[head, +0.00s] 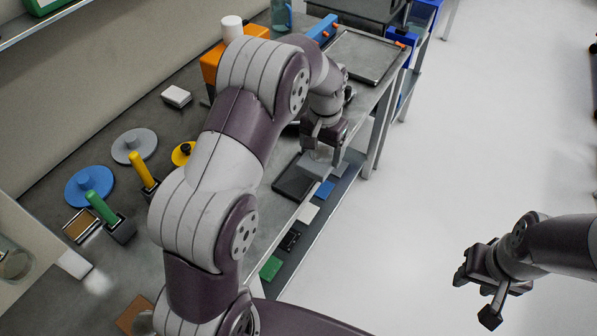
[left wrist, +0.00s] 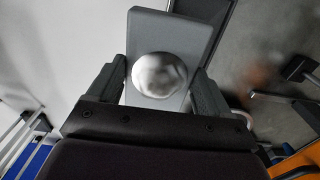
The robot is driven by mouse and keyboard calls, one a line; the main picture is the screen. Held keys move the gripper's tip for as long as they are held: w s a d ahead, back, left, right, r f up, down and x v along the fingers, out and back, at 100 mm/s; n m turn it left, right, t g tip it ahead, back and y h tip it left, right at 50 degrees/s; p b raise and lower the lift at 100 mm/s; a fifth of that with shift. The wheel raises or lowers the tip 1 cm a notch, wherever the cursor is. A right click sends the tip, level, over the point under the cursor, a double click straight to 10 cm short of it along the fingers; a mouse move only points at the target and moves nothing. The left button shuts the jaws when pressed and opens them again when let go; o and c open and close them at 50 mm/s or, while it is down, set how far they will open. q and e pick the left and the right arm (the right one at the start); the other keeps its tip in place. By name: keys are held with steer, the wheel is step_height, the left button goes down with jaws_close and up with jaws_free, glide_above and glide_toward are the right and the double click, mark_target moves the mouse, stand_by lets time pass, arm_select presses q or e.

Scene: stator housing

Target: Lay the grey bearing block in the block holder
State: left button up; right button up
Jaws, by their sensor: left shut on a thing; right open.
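My left gripper (head: 322,150) is shut on the grey bearing block (head: 317,167), a flat grey plate with a shiny round part. In the left wrist view the block (left wrist: 172,27) sits between both fingers (left wrist: 158,85), with the shiny round part facing the camera. A dark shallow tray (head: 291,184), which looks like the block holder, lies at the bench's right edge. In the head view the block appears over or beside its upper right; the gap between them cannot be told. My right gripper (head: 474,286) is open and empty, over the floor at the right.
Left on the bench are a blue disc (head: 78,190), a grey disc (head: 127,150), and green (head: 101,208) and yellow (head: 141,168) handles. A lower ledge beside the bench holds a blue piece (head: 325,189), a white piece (head: 308,214) and a green piece (head: 271,268). An empty metal tray (head: 343,70) lies behind.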

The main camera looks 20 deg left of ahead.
arm_select(q)
steer(key=a+f, duration=0.2)
steer(key=a, duration=0.1)
steer(key=s+a, duration=0.1)
steer(key=a, duration=0.1)
steer(key=shift+s+f+p, duration=0.1)
steer(key=shift+f+p, duration=0.2)
steer(key=shift+f, duration=0.1)
steer(key=shift+a+f+p, duration=0.15)
steer(key=shift+f+p, duration=0.15)
steer(key=shift+f, duration=1.85)
steer(key=shift+f, duration=0.1)
steer(key=o, duration=1.5)
steer(key=shift+c, duration=0.2)
step_height(320, 180, up, 12)
steer(key=b, duration=0.1)
steer(key=s+d, duration=0.2)
steer(key=s, duration=0.7)
steer(key=s+d+n+t, duration=0.1)
steer(key=s+d, duration=0.2)
steer(key=s, duration=0.7)
steer(key=shift+f, duration=0.4)
steer(key=shift+d, duration=0.15)
